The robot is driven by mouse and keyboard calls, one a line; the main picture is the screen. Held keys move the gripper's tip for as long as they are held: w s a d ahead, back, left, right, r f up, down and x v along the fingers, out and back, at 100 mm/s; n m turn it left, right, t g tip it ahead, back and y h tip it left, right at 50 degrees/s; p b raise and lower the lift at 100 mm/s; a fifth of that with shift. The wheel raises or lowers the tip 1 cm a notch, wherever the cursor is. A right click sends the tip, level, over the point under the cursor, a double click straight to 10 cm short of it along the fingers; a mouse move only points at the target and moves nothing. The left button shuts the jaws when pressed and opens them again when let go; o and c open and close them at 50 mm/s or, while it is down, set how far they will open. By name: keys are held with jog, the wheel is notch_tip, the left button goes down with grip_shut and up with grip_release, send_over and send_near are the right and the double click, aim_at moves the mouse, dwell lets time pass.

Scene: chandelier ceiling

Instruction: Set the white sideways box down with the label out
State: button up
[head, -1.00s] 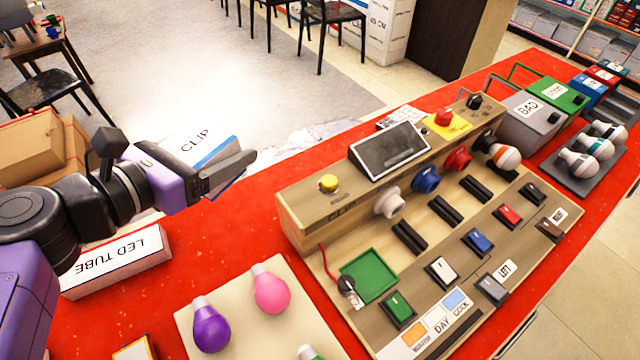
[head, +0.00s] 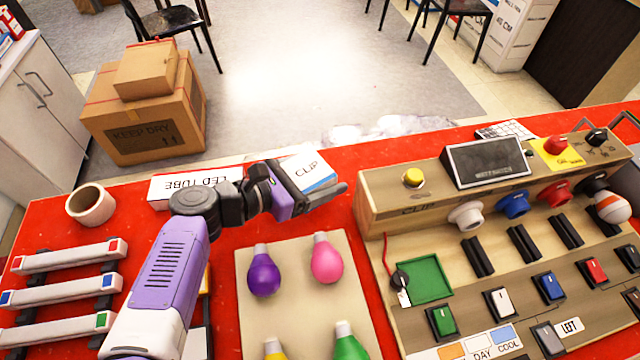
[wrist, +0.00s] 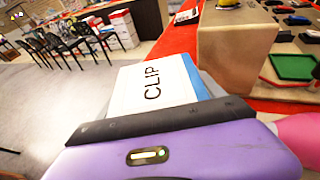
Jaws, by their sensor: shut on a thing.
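A white box with a blue edge and the word CLIP (head: 305,172) is in my gripper (head: 322,190), near the far edge of the red counter (head: 225,240). In the wrist view the CLIP box (wrist: 150,88) shows beyond the dark finger, its lettering running sideways up the picture. My gripper is shut on it; the finger hides its near part. I cannot tell whether the box touches the counter. Another white box, marked LED TUBE (head: 175,190), lies left of my gripper with its lettering upside down, partly behind my arm.
A wooden control panel (head: 380,205) stands to the right. A beige board (head: 300,290) with coloured bulbs lies in front. A round cup (head: 90,204) and several tubes on racks (head: 70,257) are at left. Cardboard boxes (head: 150,115) stand beyond the counter.

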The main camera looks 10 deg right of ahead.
jog(key=shift+f, duration=2.15)
jog(key=o, duration=1.5)
jog(key=shift+f, duration=0.1)
jog(key=shift+c, duration=0.2)
